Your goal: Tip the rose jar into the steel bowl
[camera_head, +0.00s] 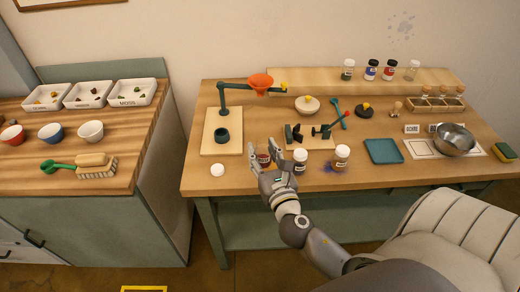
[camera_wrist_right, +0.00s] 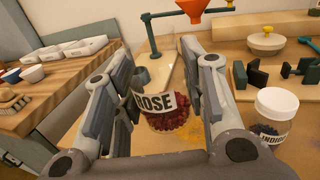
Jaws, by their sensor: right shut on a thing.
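The rose jar (camera_wrist_right: 172,112), a clear jar with a white ROSE label and dark red bits inside, is between the fingers of my right gripper (camera_wrist_right: 160,105). The gripper is shut on it. In the head view the rose jar (camera_head: 263,156) shows partly behind my right gripper (camera_head: 265,162), near the table's front left. I cannot tell whether it touches the table. The steel bowl (camera_head: 455,137) stands on a white sheet (camera_head: 421,150) at the right, well apart from the gripper. My left gripper is not in view.
A white-capped indigo jar (camera_wrist_right: 272,112) stands close right of the gripper; another capped jar (camera_head: 342,157) is beyond it. A white lid (camera_head: 217,169) lies at left. A stand with an orange funnel (camera_head: 261,82) rises behind.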

